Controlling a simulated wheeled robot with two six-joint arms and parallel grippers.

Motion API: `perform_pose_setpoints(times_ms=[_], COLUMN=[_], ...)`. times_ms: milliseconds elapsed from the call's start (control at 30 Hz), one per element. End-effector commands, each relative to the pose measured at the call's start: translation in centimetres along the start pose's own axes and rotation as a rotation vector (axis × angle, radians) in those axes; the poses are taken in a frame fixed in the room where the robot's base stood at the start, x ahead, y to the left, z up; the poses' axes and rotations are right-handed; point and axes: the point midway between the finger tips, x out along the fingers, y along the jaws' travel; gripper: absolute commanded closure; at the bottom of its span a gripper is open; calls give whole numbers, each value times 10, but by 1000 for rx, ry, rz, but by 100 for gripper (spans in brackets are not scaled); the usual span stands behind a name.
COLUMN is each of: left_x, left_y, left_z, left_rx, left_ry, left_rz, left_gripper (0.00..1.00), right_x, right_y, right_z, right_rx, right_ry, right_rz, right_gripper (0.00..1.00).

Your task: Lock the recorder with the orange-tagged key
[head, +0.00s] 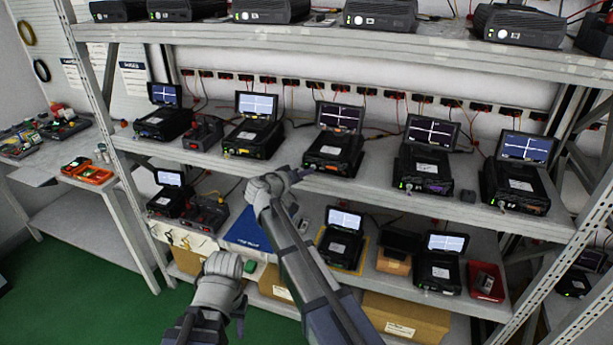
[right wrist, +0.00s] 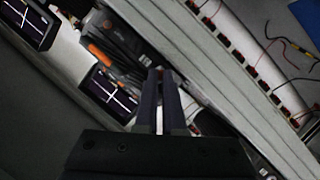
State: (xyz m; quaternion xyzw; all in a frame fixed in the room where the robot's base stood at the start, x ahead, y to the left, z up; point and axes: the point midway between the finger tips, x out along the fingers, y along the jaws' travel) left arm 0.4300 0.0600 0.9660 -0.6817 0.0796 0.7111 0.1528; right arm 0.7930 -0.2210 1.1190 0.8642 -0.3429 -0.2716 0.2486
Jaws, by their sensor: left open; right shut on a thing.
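Several black recorders with lit screens stand on the middle shelf. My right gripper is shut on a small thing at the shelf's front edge. In the right wrist view its two dark fingers (right wrist: 160,82) are close together, with a small reddish bit at their tips. I cannot make out a key or tag there. My left gripper (head: 224,278) is low, in front of the lower shelf; its fingers are hard to see.
The lower shelf holds more recorders (head: 340,240), a blue mat (head: 245,230) and a red bin (head: 486,281). Cardboard boxes (head: 405,315) stand below. A side table with an orange tray (head: 88,174) is at left. Green floor is clear at lower left.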

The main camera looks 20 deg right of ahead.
Motion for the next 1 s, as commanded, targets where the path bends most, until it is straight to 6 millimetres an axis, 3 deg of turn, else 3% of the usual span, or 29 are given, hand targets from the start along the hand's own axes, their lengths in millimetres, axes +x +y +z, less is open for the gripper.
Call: perform_pose_setpoints(times_ms=[333, 867, 900, 1000], left_x=[8, 8, 8, 8], left_y=[1, 1, 1, 1], left_z=[0, 0, 0, 0], left_rx=[0, 0, 0, 0], left_ry=[0, 0, 0, 0], left_rz=[0, 0, 0, 0], left_gripper=[56, 56, 56, 56], right_x=[-1, -1, -1, -1], right_y=[-2, -2, -2, -1], right_z=[3, 2, 2, 2], right_rx=[-107, -126, -126, -126], right_ry=[-8, -7, -7, -6], right_rz=[42, 49, 49, 50], right_gripper=[100, 100, 92, 81])
